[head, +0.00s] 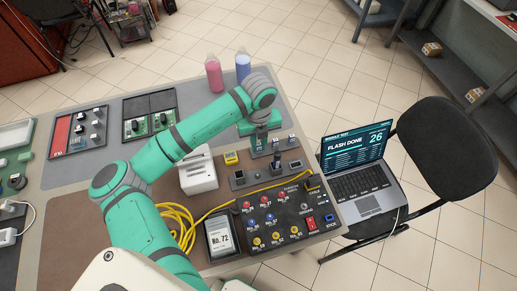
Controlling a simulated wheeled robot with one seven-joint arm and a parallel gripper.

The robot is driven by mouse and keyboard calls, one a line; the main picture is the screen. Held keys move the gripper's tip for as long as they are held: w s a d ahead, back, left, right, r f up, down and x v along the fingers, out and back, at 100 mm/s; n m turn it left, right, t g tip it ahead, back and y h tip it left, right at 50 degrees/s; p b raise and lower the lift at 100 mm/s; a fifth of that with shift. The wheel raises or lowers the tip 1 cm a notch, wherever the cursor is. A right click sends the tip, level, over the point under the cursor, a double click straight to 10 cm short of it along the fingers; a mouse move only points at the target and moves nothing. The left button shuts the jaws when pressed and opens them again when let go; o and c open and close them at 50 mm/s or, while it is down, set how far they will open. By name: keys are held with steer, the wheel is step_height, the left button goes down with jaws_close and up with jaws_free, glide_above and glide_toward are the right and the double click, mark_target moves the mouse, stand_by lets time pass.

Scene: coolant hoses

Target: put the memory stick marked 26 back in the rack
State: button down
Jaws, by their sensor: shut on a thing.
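My gripper (260,137) is at the end of my green arm, above the back right part of the table. It points down and is shut on a small dark stick, mostly hidden by the gripper; its mark is too small to read. The gripper is over or just in front of a grey rack (284,143) with small pale labels. I cannot tell whether the held stick touches the rack. Just in front, a dark upright piece (278,160) stands on a grey socket strip (262,176). The laptop (357,165) shows "FLASH DONE" and 26.
A pink bottle (213,75) and a blue bottle (243,66) stand behind the arm. A white box (198,172), a yellow block (231,158), a yellow cable (178,226), a button panel (285,215) and a "No. 72" display (221,238) crowd the front. A chair (445,150) holds the laptop.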

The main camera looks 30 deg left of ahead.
steer(key=shift+f, duration=0.1)
steer(key=c, duration=1.3)
jaws_free()
steer(key=shift+r, duration=4.55)
